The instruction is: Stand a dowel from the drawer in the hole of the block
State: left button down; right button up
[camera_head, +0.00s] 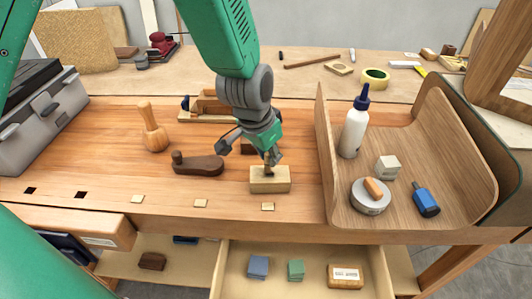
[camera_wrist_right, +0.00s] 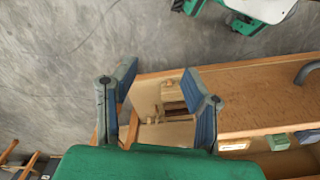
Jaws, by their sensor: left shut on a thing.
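The light wooden block (camera_head: 270,186) stands near the front of the bench. My left gripper (camera_head: 267,154) comes down from above and is shut on the dowel (camera_head: 268,168), a short brown piece at the block's top. The dowel looks upright, mostly covered by the fingers; I cannot tell how deep it is in the hole, which is hidden. The open drawer (camera_head: 223,268) below the bench front holds a blue block (camera_head: 258,266), a green block (camera_head: 296,269) and a labelled wooden box (camera_head: 346,276). My right gripper (camera_wrist_right: 162,92) is open and empty in the right wrist view.
A grey toolbox (camera_head: 40,115) stands far left.

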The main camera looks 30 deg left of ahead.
pick_arm(q)
jog(key=shift+d, duration=0.5)
jog(key=shift+a, duration=0.15)
jog(key=shift+d, duration=0.35)
jog(key=shift+a+p, duration=0.15)
jog(key=shift+p, duration=0.2)
jog(key=shift+a, duration=0.5)
jog(key=shift+d, duration=0.15)
jog(key=shift+f, duration=0.6)
jog(key=shift+d+f, duration=0.1)
jog(key=shift+f, duration=0.2)
dwell(0.7)
